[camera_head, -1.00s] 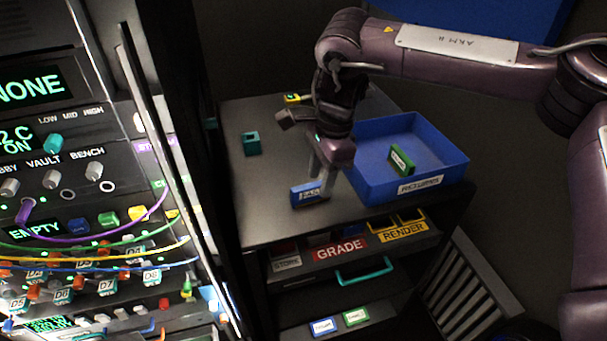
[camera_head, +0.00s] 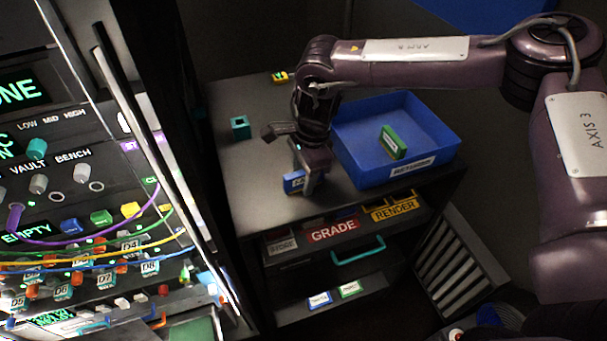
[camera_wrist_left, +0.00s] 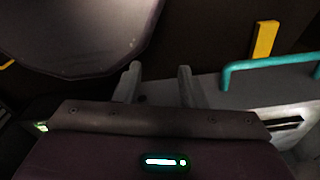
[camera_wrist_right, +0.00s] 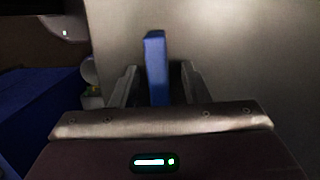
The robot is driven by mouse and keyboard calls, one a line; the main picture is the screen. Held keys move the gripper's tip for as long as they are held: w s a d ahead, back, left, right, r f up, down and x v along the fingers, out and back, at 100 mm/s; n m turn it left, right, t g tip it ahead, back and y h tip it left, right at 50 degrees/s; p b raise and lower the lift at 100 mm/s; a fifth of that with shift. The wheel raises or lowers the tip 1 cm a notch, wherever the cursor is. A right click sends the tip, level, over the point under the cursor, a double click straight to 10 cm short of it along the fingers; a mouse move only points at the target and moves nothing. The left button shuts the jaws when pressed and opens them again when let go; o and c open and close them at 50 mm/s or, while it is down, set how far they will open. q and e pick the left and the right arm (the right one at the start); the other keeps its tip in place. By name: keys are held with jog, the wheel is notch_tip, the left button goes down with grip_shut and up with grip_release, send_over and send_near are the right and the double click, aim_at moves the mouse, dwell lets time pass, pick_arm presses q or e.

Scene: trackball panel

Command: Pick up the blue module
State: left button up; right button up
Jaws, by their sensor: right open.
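The blue module (camera_head: 293,182) with a white label stands on the dark tabletop near its front edge. My right gripper (camera_head: 307,185) is down at the module, and a finger covers part of its right side. In the right wrist view the module (camera_wrist_right: 156,65) stands upright as a narrow blue slab between the fingers (camera_wrist_right: 159,80). The fingers are open, with a gap visible on at least the right side. My left gripper (camera_wrist_left: 160,78) shows only in its own wrist view, with its fingers apart and nothing between them.
A blue bin (camera_head: 357,177) holding a green module (camera_head: 393,142) stands right of my right gripper. A teal block (camera_head: 240,127) and a yellow module (camera_head: 280,77) sit farther back. A shelf below carries blue and green modules (camera_head: 348,289). The cabled panel (camera_head: 60,170) stands at left.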

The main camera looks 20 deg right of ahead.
jog(key=shift+f, duration=0.2)
dwell(0.5)
grip_shut()
dwell(0.3)
